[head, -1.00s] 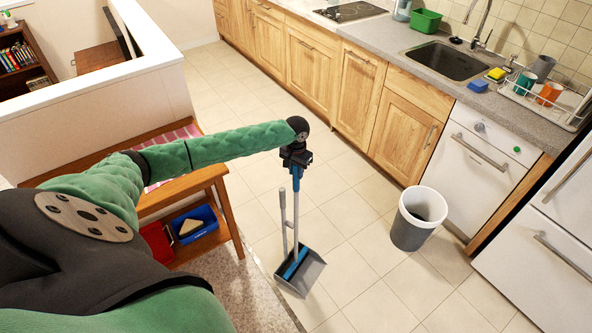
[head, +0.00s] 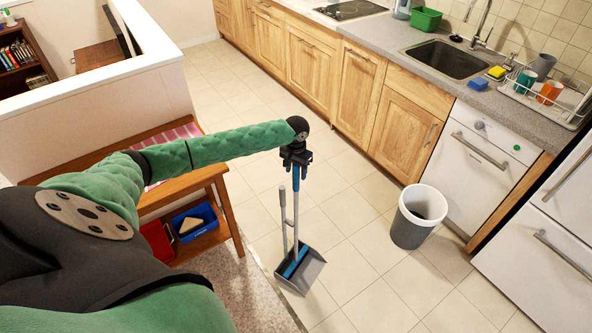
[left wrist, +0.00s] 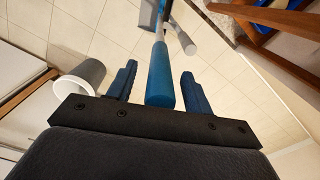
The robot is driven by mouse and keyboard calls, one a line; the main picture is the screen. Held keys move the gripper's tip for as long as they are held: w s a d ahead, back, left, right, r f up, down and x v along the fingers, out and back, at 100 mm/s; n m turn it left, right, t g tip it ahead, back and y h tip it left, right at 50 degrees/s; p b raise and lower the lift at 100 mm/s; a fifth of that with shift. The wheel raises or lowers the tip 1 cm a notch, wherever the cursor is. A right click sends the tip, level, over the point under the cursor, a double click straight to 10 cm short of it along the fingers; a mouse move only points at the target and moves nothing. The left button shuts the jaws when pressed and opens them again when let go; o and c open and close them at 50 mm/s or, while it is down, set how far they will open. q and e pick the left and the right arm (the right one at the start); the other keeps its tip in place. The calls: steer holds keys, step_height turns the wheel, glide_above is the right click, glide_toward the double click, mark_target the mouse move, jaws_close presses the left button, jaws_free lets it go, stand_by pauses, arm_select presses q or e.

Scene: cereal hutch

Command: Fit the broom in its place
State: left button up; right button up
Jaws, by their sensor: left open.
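The broom (head: 296,205) stands nearly upright, with a blue grip at its top, a grey shaft and a blue head down in the grey dustpan (head: 311,272) on the floor. The dustpan's own grey handle (head: 283,218) rises just left of the shaft. My left gripper (head: 296,162) is at the top of the broom. In the left wrist view the blue grip (left wrist: 161,75) lies between the open fingers (left wrist: 158,85), with a gap on each side. How the broom head sits in the dustpan is too small to tell. My right gripper is not in view.
A grey-white bin (head: 412,225) stands on the tiles to the right. A wooden bench (head: 215,178) with a blue box (head: 196,222) below is close on the left. Wooden cabinets (head: 310,62) line the back. The floor between is clear.

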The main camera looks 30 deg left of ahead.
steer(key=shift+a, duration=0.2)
arm_select(q)
steer(key=shift+r, duration=0.15)
steer(key=shift+r+b, duration=0.4)
step_height(320, 180, up, 5)
steer(key=shift+w+r+b, duration=0.1)
steer(key=shift+r+b, duration=0.1)
steer(key=shift+b, duration=0.8)
steer(key=shift+r, duration=0.7)
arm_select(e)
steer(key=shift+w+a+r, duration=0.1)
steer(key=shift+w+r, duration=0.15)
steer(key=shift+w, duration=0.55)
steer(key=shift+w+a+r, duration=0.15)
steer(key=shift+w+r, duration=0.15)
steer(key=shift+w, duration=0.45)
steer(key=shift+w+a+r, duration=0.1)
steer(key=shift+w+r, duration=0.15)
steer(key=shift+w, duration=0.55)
